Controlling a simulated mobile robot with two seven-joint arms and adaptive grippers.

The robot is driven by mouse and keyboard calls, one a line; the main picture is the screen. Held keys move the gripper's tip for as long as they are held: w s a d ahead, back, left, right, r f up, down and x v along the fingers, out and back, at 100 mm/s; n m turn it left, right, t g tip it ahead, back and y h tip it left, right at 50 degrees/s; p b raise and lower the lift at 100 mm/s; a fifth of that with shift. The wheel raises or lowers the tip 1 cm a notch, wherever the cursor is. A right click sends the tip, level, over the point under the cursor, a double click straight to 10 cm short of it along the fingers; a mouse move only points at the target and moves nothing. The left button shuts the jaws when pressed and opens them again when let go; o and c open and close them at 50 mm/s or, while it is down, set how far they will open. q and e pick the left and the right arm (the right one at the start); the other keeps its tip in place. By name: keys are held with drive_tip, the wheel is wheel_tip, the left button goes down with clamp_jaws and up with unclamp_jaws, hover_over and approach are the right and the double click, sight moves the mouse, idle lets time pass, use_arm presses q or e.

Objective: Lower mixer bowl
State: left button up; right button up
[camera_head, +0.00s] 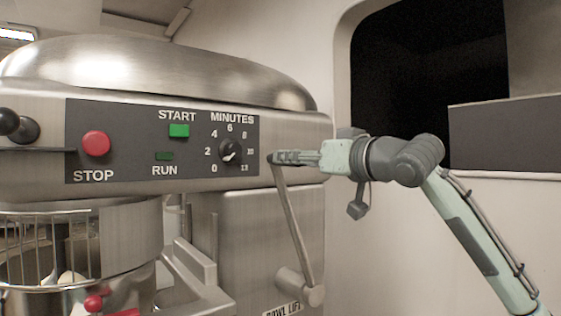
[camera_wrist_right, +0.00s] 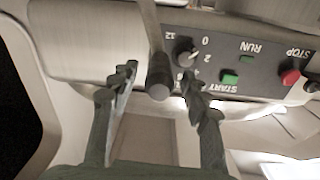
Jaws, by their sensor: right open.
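The bowl-lift lever (camera_head: 289,215) is a thin metal rod on the mixer's right side. It rises from a round hub (camera_head: 300,290) above a partly cut-off "BOWL LIFT" label (camera_head: 283,310) and leans slightly left. My right gripper (camera_head: 280,158) is at the lever's upper end, in front of the mixer head. In the right wrist view, the lever's dark round grip (camera_wrist_right: 160,77) sits between my right gripper's open fingers (camera_wrist_right: 157,85); contact is unclear. My left gripper is out of view.
The control panel (camera_head: 200,185) is close left of my right gripper, with a red stop button (camera_head: 96,144), green start button (camera_head: 179,130) and timer dial (camera_head: 230,150). A dark wall opening (camera_head: 425,70) is behind my right arm. A black knob (camera_head: 10,122) is at far left.

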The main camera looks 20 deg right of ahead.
sight(279, 166)
drive_tip(key=x, duration=0.6)
drive_tip(key=shift+c, duration=0.6)
clamp_jaws()
